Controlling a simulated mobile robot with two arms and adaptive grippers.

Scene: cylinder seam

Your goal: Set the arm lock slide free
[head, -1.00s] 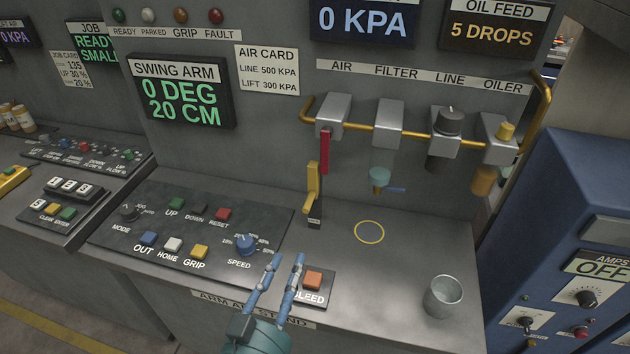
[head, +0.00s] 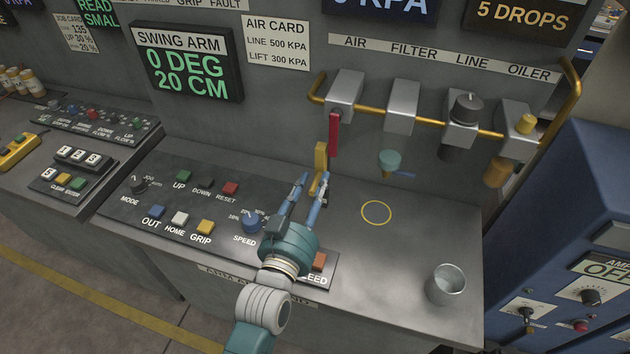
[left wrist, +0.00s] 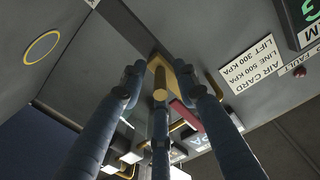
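The arm lock slide appears to be the yellow upright handle (head: 321,157) at the back of the stand, below the red lever (head: 334,135). Its lower part is hidden behind my left gripper's fingers. My left gripper (head: 313,180) is open, with its blue fingers pointing at the slide from the front. In the left wrist view the yellow slide (left wrist: 158,72) shows between the spread fingertips (left wrist: 160,80). I cannot tell whether any finger touches it. My right gripper is not in view.
A button panel (head: 110,202) lies left of my arm, with a blue speed knob (head: 251,222) close to the gripper. The counter around the yellow ring (head: 376,212) is clear.

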